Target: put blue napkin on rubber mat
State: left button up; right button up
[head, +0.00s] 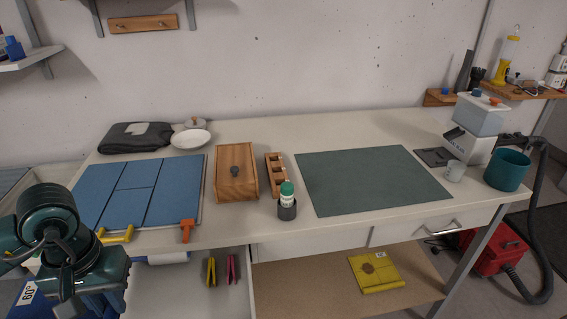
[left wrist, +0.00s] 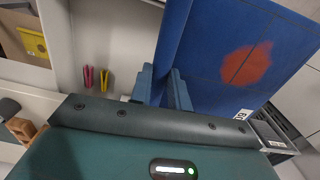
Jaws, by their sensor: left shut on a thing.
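The blue napkin (left wrist: 205,55) hangs from my left gripper (left wrist: 163,88) in the left wrist view; it is a flat blue cloth with creases, an orange-red patch and a small white number tag. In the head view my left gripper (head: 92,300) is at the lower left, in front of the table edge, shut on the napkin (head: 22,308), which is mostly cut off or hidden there. The rubber mat (head: 370,180) is a dark green rectangle lying flat and bare on the right half of the table, well apart from the gripper. My right gripper is not in view.
A wooden box (head: 237,180), a wooden rack (head: 275,170) and a dark cup (head: 287,210) with a bottle stand left of the mat. A blue panel board (head: 140,190) lies at left. An open drawer (head: 190,295) holds clips. A teal pot (head: 507,170) stands at right.

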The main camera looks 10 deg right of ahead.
aim_at(354, 174)
jog(key=k+l+z, duration=0.1)
jog(key=k+z, duration=0.2)
jog(key=k, duration=0.3)
jog(key=i+l+z, duration=0.1)
jog(key=z, duration=0.35)
jog(key=i+l+z, duration=0.15)
jog(key=z, duration=0.3)
jog(key=i+l, duration=0.15)
jog(key=i, duration=0.45)
jog(key=i+l, duration=0.2)
jog(key=i, duration=0.35)
jog(key=i+j, duration=0.3)
jog(key=i, duration=0.2)
